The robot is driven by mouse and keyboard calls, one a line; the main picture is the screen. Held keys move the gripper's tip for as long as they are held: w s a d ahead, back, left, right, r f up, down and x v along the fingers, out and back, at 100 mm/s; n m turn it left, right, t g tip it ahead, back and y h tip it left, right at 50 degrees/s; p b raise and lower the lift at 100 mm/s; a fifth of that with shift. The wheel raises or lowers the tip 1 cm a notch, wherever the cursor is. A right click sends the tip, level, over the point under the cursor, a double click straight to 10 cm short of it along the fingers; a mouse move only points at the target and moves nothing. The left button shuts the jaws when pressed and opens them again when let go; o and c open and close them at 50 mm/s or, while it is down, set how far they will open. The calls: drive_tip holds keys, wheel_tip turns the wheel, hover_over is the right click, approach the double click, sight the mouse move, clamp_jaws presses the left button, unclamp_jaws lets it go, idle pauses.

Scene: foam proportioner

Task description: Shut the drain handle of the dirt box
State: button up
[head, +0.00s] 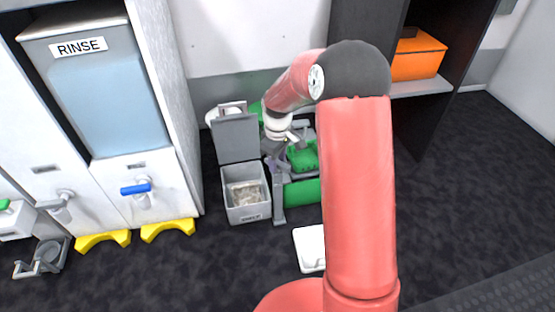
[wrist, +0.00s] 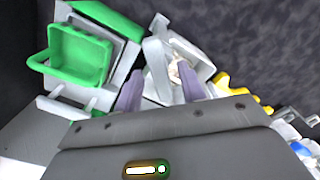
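A grey box (head: 246,208) with its lid (head: 237,139) standing up open sits on the dark floor, with pale contents and a small label too blurred to read. Right beside it stands a grey and green unit (head: 303,192). I cannot tell for sure which one is the dirt box, and no drain handle shows clearly. My gripper (head: 277,160) is low over the gap between the two, partly hidden by my arm. In the wrist view the two purple fingers of my gripper (wrist: 161,90) are apart, with the pale box (wrist: 157,50) beyond them. Nothing is seen held.
A RINSE tank (head: 107,100) with a blue-handled tap (head: 136,188) stands at the left, above yellow feet (head: 168,230). A white tray (head: 309,248) lies on the floor near my arm. An orange bin (head: 417,56) sits on a shelf at right. The right floor is clear.

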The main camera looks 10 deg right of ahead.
clamp_jaws()
drive_tip(key=shift+m, duration=0.3)
drive_tip(key=m+p, duration=0.1)
drive_tip(key=m, duration=0.3)
drive_tip(key=shift+r, duration=0.1)
drive_tip(key=shift+m+p, duration=0.45)
drive_tip(key=shift+m, duration=1.75)
unclamp_jaws()
